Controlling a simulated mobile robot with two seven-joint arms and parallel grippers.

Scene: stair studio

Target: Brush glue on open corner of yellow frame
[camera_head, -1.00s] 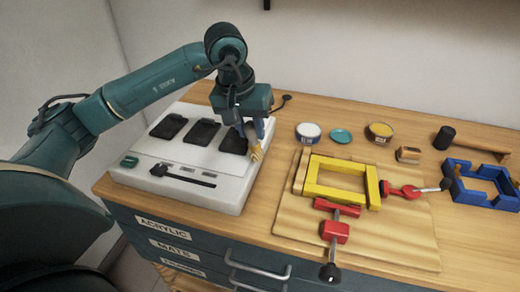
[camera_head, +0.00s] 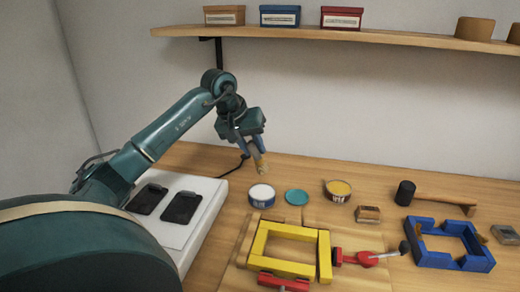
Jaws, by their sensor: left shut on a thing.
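The yellow frame (camera_head: 289,231) lies on a wooden board (camera_head: 236,275) at the lower middle. Its right bar (camera_head: 325,258) looks slightly apart from the rest; exactly which corner is open is hard to tell. My left gripper (camera_head: 258,158) is shut on a small tan thing (camera_head: 262,167), which looks like the brush, and holds it pointing down. It is in the air behind and left of the frame, above and behind an open can with white contents (camera_head: 261,191). An open can with yellow contents (camera_head: 337,188) stands farther right. My right gripper is not in view.
Red clamps (camera_head: 360,259) sit at the frame's right and front. A teal lid (camera_head: 297,197), a small wooden block (camera_head: 368,214), a mallet (camera_head: 440,199) and a blue frame (camera_head: 446,258) lie nearby. A white tray (camera_head: 208,207) is left. A shelf (camera_head: 300,33) hangs above.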

